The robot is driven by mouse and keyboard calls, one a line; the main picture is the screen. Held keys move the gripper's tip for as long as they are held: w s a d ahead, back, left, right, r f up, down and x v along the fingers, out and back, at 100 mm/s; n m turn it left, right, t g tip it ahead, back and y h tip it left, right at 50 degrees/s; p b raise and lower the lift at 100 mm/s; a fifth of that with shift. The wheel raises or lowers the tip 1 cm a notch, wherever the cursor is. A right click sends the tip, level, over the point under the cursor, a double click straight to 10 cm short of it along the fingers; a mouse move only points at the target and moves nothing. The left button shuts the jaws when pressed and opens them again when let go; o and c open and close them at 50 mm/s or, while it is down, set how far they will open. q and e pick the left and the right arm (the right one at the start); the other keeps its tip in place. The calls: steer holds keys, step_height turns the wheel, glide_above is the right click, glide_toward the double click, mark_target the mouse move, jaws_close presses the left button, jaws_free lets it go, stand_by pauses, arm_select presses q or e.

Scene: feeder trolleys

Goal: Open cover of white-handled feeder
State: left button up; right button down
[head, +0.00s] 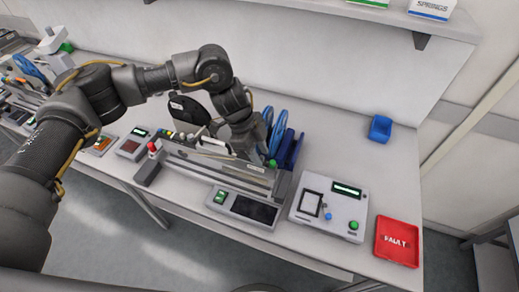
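A long grey metal feeder (205,168) lies on the white table in the middle of the head view. It has a red knob at its left end and a green knob near its right end. A black rounded part (187,108) stands behind it, with a thin pale bar beside it. I cannot tell whether this bar is a white handle, or whether a cover is open. My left gripper (244,148) points down over the right half of the feeder, close to it. Its fingers are too hidden to read. My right gripper is out of view.
Blue reels (277,130) stand just right of my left gripper. A grey tester box (330,208), a red FAULT tray (398,241) and a small blue bin (380,128) are to the right. More feeder equipment (30,70) is far left.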

arm_select(q)
steer(key=shift+f, duration=0.15)
jaws_close()
stand_by(0.4)
steer(key=a+r+h+b, duration=0.1)
steer(key=r+g+h+b, duration=0.1)
steer(key=h, duration=0.1)
steer(key=shift+w+a+h, duration=0.3)
steer(key=shift+a, duration=0.05)
steer(key=shift+w+a+r+g+h+b, duration=0.15)
steer(key=shift+a+r+g+h+b, duration=0.3)
steer(key=shift+h, duration=0.3)
steer(key=shift+w+a+r+g+h+b, duration=0.2)
steer(key=shift+a+h+b, duration=0.25)
steer(key=shift+h, duration=0.3)
